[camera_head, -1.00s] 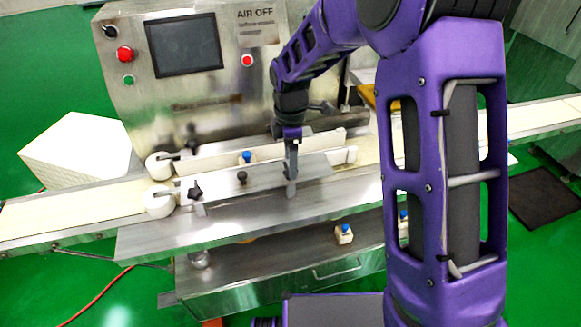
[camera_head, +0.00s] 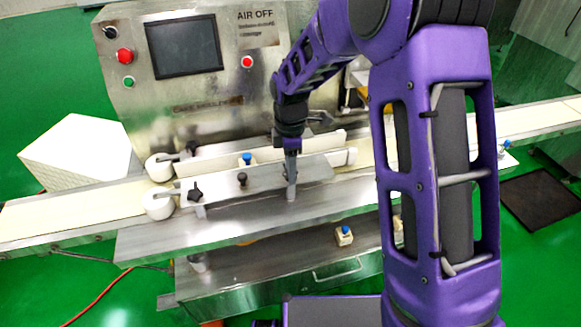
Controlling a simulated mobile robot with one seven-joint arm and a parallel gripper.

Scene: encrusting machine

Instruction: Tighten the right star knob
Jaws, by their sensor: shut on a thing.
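My gripper (camera_head: 291,190) points down at the front guide rail of the machine, right of its middle. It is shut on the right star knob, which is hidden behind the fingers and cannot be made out. Another dark star knob (camera_head: 195,195) shows at the left end of the same rail (camera_head: 270,178). A small dark round knob (camera_head: 242,179) stands between that star knob and my gripper.
The machine's control panel with a dark screen (camera_head: 184,46) and a red button (camera_head: 125,56) rises behind. Blue-capped white pieces (camera_head: 344,236) sit on the lower metal shelf. A pale conveyor belt (camera_head: 95,203) runs left to right. A white box (camera_head: 80,155) stands at left.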

